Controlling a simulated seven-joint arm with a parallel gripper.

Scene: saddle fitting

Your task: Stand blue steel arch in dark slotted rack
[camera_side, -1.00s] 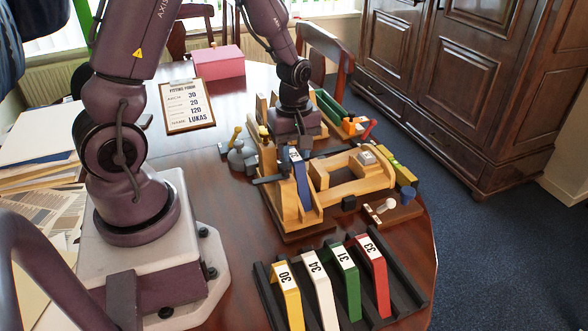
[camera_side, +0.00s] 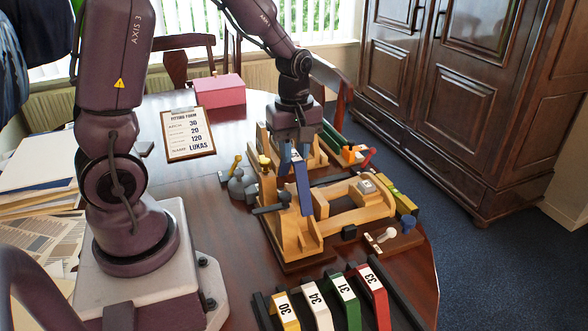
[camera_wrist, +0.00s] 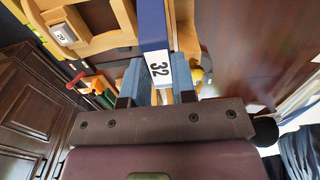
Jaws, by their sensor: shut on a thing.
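The blue steel arch (camera_side: 304,190) carries a white label, which reads 32 in the wrist view (camera_wrist: 158,68). My gripper (camera_side: 296,150) is shut on its labelled top, with one finger on each side of it in the wrist view (camera_wrist: 160,82). The arch hangs above the wooden saddle fixture (camera_side: 302,238), seemingly clear of its seat; its lower end overlaps the fixture in the side view. The dark slotted rack (camera_side: 402,296) is at the front of the table, cut off by the lower edge. Yellow, white, green and red arches stand in it.
A clipboard form (camera_side: 188,133) and pink box (camera_side: 219,90) lie farther back. A grey clamp-like piece (camera_side: 240,184) is left of the fixture. Bare table lies between fixture and rack.

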